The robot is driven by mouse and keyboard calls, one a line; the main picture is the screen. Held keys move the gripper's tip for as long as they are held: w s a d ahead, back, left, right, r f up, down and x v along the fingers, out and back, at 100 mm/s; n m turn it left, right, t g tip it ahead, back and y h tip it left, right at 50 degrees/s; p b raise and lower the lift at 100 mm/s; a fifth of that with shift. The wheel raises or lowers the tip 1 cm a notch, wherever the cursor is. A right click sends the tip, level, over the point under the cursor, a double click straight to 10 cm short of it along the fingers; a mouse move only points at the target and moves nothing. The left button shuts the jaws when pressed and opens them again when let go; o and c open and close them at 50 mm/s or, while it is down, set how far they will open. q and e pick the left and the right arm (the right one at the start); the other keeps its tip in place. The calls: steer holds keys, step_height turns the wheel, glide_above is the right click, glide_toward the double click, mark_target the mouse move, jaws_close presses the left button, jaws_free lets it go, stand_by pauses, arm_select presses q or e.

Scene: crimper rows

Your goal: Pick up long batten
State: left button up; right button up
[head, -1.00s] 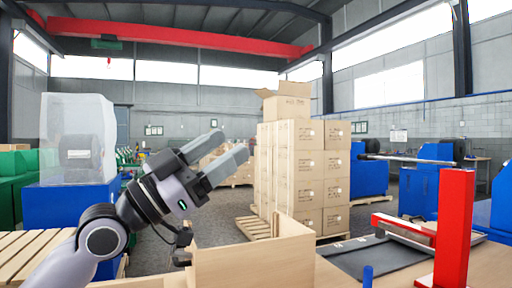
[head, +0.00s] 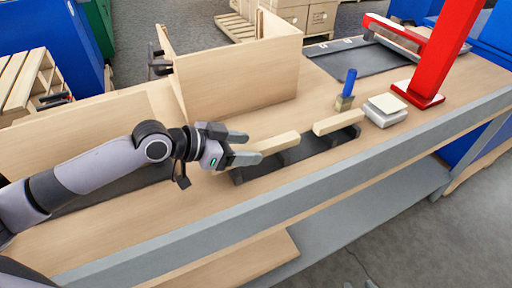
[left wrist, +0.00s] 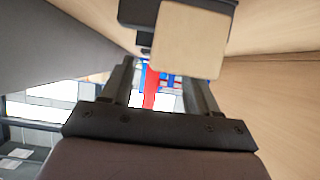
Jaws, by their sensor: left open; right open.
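Two pale wooden battens lie in line on a dark rack (head: 290,155) on the workbench. The left one (head: 275,143) looks longer; its left part is partly hidden by my left gripper. The shorter-looking one (head: 338,122) lies to its right. My left gripper (head: 247,147) is open at the left end of the longer batten, fingers pointing right along it. In the left wrist view a batten's square end (left wrist: 188,40) shows close, beyond the open fingers (left wrist: 160,88); contact cannot be told.
A wooden panel box (head: 240,72) stands behind the rack. A blue-handled tool (head: 347,88), a pale block on a grey base (head: 386,108) and a red stand (head: 440,60) are to the right. The grey bench edge (head: 300,210) runs in front, with a lower shelf below.

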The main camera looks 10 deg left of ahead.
arm_select(q)
steer(key=shift+x, duration=0.95)
steer(key=shift+r, duration=0.1)
steer(key=c, duration=1.1)
